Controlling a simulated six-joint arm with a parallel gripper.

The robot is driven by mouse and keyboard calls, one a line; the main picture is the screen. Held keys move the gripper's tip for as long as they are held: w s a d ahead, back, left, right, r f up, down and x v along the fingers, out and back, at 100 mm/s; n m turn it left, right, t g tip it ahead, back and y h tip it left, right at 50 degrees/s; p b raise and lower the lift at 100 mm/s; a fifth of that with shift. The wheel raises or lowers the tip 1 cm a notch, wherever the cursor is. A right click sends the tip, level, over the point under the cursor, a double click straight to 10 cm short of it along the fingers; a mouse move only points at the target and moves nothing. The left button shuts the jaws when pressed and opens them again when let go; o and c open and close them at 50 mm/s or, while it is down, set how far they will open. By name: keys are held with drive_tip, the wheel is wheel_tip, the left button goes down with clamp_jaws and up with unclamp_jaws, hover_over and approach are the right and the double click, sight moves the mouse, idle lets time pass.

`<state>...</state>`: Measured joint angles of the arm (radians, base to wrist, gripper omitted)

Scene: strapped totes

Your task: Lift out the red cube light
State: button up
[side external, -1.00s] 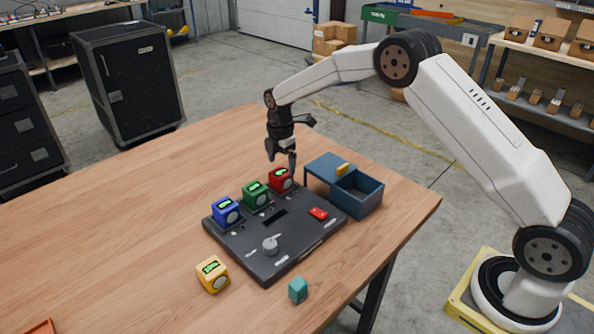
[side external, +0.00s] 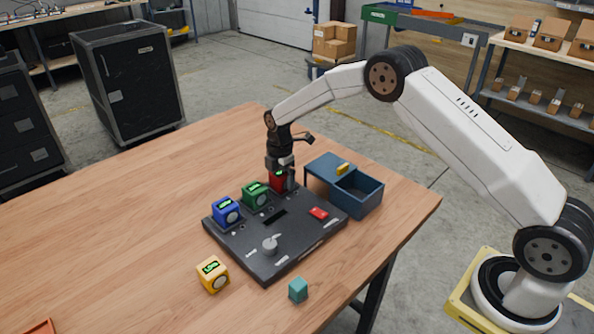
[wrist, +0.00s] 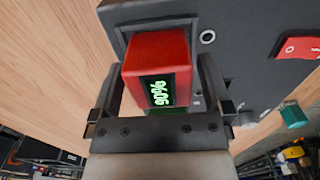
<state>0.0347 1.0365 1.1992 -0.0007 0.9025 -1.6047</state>
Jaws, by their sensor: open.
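The red cube light (side external: 277,182) sits at the back corner of the dark panel (side external: 291,243), partly hidden behind my gripper in the side view. In the wrist view the red cube (wrist: 157,62) shows a green "90%" display on its face. My gripper (side external: 281,178) is open and lowered over the red cube. In the wrist view its fingers (wrist: 158,95) stand on either side of the cube. I cannot tell whether either finger touches it.
A green cube (side external: 255,195) and a blue cube (side external: 225,212) sit on the panel. A red switch (side external: 319,213) and grey knob (side external: 270,245) stand out. A blue box (side external: 360,193) stands right of the panel. A yellow cube (side external: 213,274) and teal block (side external: 298,290) lie in front.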

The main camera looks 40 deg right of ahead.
drive_tip(key=shift+r, duration=0.1)
clamp_jaws()
drive_tip(key=shift+r, duration=0.1)
idle(0.3)
drive_tip(key=shift+r, duration=0.9)
drive_tip(key=s+r, duration=1.1)
drive_tip(key=s, duration=0.3)
drive_tip(key=shift+a, duration=0.2)
